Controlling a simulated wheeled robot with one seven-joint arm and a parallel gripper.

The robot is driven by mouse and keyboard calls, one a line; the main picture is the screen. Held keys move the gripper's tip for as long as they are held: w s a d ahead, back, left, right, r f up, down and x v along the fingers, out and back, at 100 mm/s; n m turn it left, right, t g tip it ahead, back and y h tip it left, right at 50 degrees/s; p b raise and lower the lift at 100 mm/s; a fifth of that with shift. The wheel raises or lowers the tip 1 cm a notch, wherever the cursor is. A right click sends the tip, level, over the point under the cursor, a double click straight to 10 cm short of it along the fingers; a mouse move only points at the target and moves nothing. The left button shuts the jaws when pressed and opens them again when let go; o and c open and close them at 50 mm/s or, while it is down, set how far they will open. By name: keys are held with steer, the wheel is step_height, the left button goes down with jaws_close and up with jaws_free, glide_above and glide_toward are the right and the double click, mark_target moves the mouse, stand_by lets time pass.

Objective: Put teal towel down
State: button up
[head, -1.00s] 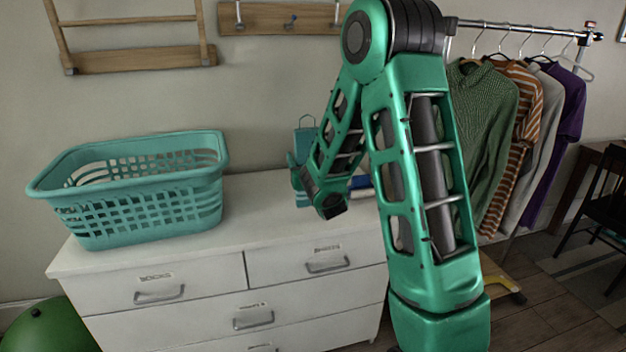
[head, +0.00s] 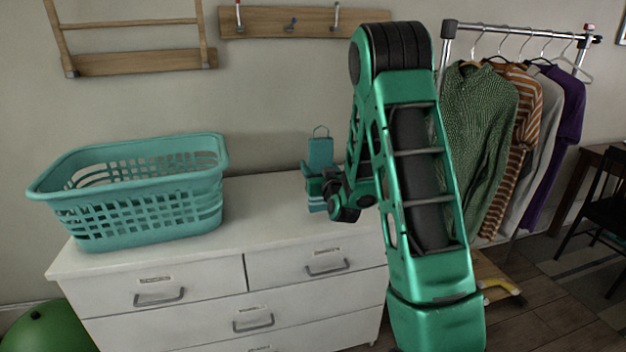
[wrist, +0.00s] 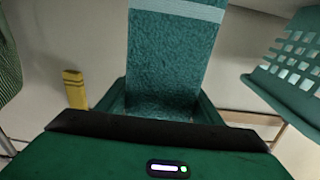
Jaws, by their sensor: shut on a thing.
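The teal towel (head: 320,151) hangs upright in my gripper (head: 315,187), above the right part of the white dresser's top (head: 262,215). A thin loop stands at its upper end, and its lower end shows below the jaws. In the wrist view, the towel (wrist: 170,62) rises from between the jaws and has a pale band across it. My gripper (wrist: 165,112) is shut on it there. I cannot tell whether the towel's lower end touches the dresser.
A teal laundry basket (head: 150,235) stands on the dresser's left side. The dresser top between basket and towel is clear. A wall hook board (head: 290,22) is above. A clothes rack (head: 510,30) with hanging garments stands at right. A green ball (head: 45,330) is at lower left.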

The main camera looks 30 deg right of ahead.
step_height(320, 180, down, 4)
steer(key=shift+w+a+r, duration=0.1)
steer(key=shift+w+r, duration=0.05)
stand_by(0.3)
steer(key=o, duration=1.4)
